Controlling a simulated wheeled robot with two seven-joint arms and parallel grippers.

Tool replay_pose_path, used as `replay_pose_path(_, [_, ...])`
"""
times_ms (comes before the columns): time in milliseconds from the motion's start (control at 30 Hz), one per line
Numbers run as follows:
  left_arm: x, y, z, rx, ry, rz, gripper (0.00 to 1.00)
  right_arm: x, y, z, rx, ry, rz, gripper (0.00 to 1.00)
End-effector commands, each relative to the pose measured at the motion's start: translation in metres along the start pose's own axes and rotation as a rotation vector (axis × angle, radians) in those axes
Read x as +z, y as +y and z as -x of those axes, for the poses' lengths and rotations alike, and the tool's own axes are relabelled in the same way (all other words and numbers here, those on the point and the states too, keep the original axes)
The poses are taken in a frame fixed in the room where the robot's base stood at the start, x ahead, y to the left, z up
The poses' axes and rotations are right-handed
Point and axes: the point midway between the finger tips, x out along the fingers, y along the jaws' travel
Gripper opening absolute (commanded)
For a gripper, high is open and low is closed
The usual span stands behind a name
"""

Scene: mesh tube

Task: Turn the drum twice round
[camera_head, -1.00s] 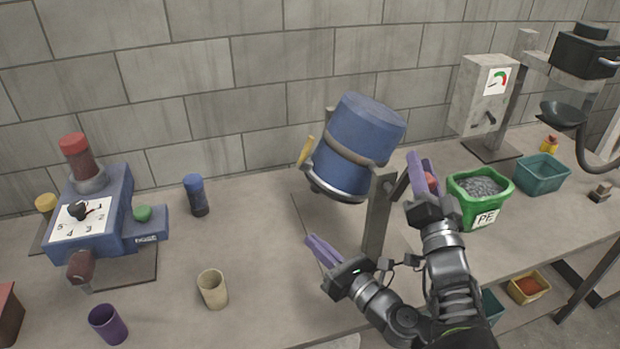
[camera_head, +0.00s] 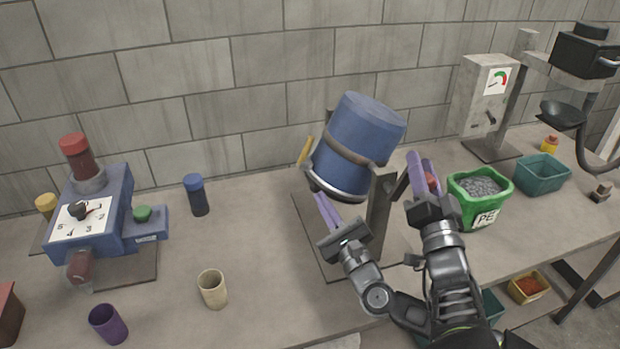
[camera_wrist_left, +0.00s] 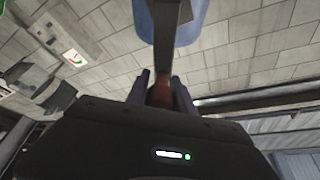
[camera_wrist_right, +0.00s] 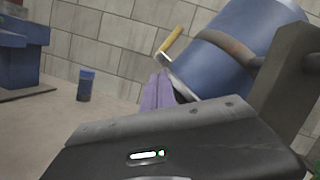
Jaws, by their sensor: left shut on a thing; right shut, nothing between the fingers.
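The blue drum (camera_head: 360,130) with a grey band hangs tilted on a grey stand (camera_head: 380,215) near the middle of the bench. A yellow handle (camera_head: 305,151) sticks out at its left side and shows in the right wrist view (camera_wrist_right: 169,46). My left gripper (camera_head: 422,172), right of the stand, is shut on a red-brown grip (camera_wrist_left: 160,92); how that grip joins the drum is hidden. My right gripper (camera_head: 327,208) is shut and empty, just below the drum's lower end. In the right wrist view its fingers (camera_wrist_right: 158,90) appear beside the drum, below the yellow handle.
A green PE bin (camera_head: 479,205) of grey pellets and a teal tray (camera_head: 541,174) stand to the right. A blue dial machine (camera_head: 100,215), a blue-capped jar (camera_head: 196,196), a beige cup (camera_head: 212,289) and a purple cup (camera_head: 108,324) stand to the left.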

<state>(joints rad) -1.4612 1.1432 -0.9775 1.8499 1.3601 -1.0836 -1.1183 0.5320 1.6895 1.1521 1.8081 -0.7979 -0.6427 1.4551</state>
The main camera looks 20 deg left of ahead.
Motion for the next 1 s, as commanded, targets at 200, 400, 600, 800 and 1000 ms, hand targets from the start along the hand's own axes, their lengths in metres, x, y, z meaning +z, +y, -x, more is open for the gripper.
replay_pose_path(200, [0.001,0.0,0.0,0.0,-0.002,-0.001,0.0,0.001,0.001,-0.038,0.0,-0.001,0.001,0.0])
replay_pose_path(400, [0.001,0.0,0.0,0.0,-0.002,-0.001,0.0,0.0,0.0,-0.067,0.0,0.0,0.001,0.0])
replay_pose_path(600, [0.001,0.0,0.0,0.0,-0.002,-0.001,0.0,0.0,0.0,-0.077,0.001,0.0,-0.001,0.0])
replay_pose_path(800, [0.001,0.0,0.0,0.0,-0.002,-0.001,0.0,0.0,0.0,-0.077,0.0,0.0,-0.001,0.0])
replay_pose_path(1000, [0.001,0.0,0.0,0.0,-0.002,-0.001,0.0,0.01,-0.001,-0.083,-0.011,-0.002,-0.039,0.0])
